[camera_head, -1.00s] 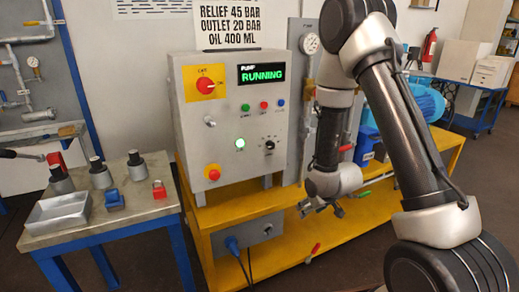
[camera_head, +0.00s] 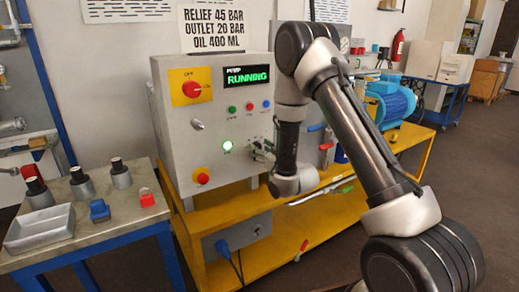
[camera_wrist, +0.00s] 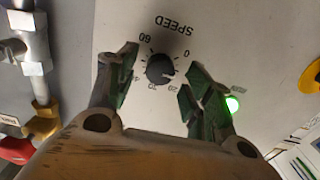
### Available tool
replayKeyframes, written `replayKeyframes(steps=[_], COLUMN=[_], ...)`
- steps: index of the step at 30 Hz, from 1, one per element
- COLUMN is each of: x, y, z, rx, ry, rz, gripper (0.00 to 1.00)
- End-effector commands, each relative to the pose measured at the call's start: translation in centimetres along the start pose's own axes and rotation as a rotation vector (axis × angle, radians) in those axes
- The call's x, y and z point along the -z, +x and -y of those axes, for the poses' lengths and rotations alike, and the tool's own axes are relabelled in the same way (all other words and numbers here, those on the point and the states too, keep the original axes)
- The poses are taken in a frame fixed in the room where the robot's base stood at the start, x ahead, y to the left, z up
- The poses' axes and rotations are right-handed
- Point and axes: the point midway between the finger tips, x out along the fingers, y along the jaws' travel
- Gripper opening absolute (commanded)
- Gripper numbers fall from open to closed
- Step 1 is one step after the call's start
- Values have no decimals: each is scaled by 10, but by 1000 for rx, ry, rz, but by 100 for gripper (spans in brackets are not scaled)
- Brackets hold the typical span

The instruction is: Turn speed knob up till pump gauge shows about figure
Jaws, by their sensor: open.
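The speed knob (camera_wrist: 160,68) is a black round knob on the grey panel, under the word SPEED, which appears upside down in the wrist view. Its white mark seems to point between 0 and 20. My gripper (camera_wrist: 162,62) is open, with its green-tipped fingers on either side of the knob; I cannot tell whether they touch it. The display (camera_head: 247,75) reads PUMP RUNNING in green. My arm largely covers the pump gauge's area, and no reading is legible.
The control box (camera_head: 165,130) has a red rotary switch (camera_head: 191,90), a red stop button (camera_head: 202,178) and a lit green lamp (camera_head: 227,146), which is close to my gripper's finger (camera_wrist: 232,104). A side table (camera_head: 100,225) holds a tray and small parts.

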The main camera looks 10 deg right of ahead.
Motion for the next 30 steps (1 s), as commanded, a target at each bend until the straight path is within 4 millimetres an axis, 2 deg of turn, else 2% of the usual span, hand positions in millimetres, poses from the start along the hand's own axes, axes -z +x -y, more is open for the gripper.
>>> replayKeyframes(steps=[4,12,20,30], x=[0,0,0,0], y=[11,13,13,13], z=[0,0,0,0], rx=[0,0,0,0], ry=[0,0,0,91], rz=[0,2,1,1], gripper=[51,51,4,5])
